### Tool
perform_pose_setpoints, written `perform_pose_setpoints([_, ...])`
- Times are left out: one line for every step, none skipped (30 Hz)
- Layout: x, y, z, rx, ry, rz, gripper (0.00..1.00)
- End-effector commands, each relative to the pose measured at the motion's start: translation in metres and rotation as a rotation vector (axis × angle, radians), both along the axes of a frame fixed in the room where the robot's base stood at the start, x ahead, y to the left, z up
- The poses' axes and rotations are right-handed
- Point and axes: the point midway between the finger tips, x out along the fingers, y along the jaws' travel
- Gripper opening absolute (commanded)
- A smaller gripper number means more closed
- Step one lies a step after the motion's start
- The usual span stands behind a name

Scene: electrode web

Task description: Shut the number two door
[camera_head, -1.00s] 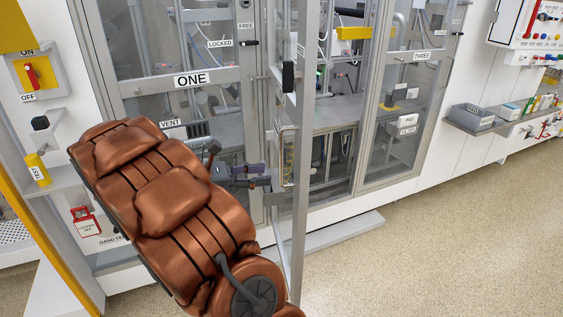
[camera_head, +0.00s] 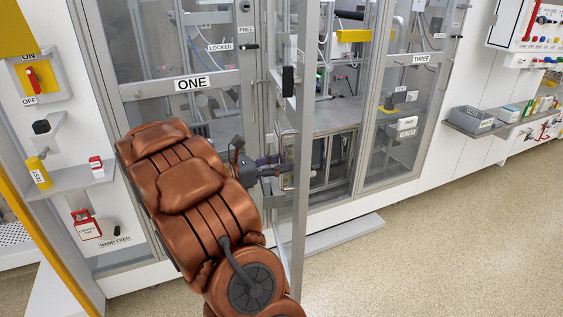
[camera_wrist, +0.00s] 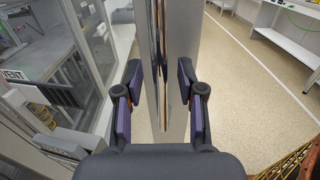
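The door standing open between doors ONE and THREE, which I take for number two, is a grey-framed glass panel (camera_head: 302,130). It is seen nearly edge-on and swung out into the room. My gripper (camera_head: 275,168) is at the door's left side at mid-height. In the wrist view my gripper (camera_wrist: 162,105) is open, with purple pads apart on either side of the frame. Whether a pad touches it I cannot tell.
Door ONE (camera_head: 190,84) and door THREE (camera_head: 424,59) are shut on either side of the open bay. A low grey step (camera_head: 345,235) lies at the cabinet's foot. A shelf (camera_head: 480,128) with boxes is at the right. The floor (camera_head: 450,250) to the right is clear.

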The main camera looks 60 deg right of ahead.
Motion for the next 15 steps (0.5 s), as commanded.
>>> perform_pose_setpoints([-0.0017, -0.0017, 0.0002, 0.0, 0.0, -0.001, 0.39])
perform_pose_setpoints([-0.002, -0.0024, 0.0002, 0.0, 0.0, -0.001, 0.39])
perform_pose_setpoints([-0.0024, -0.0028, 0.0001, 0.0, 0.0, -0.001, 0.39])
perform_pose_setpoints([-0.0025, -0.0031, 0.0, 0.0, 0.0, -0.001, 0.39])
perform_pose_setpoints([-0.0025, -0.0031, 0.0, 0.0, 0.0, -0.001, 0.39])
perform_pose_setpoints([-0.0025, -0.0031, 0.0, 0.0, 0.0, -0.001, 0.39])
perform_pose_setpoints([-0.0024, -0.0031, 0.0, 0.0, 0.0, 0.0, 0.39])
perform_pose_setpoints([-0.0025, -0.003, 0.0, 0.0, 0.0, -0.001, 0.39])
perform_pose_setpoints([-0.0024, -0.0029, 0.0, 0.0, 0.0, -0.001, 0.39])
perform_pose_setpoints([-0.0024, -0.0029, 0.0, 0.0, 0.0, -0.001, 0.38])
perform_pose_setpoints([-0.0024, -0.0029, 0.0, 0.0, 0.0, 0.0, 0.35])
perform_pose_setpoints([-0.0024, -0.0029, 0.0, 0.0, 0.0, -0.001, 0.31])
perform_pose_setpoints([-0.0024, -0.0029, 0.0, 0.0, 0.0, 0.0, 0.27])
perform_pose_setpoints([-0.0024, -0.0029, 0.0, 0.0, 0.0, 0.0, 0.24])
perform_pose_setpoints([-0.0024, -0.0027, 0.0, -0.001, 0.001, -0.001, 0.2])
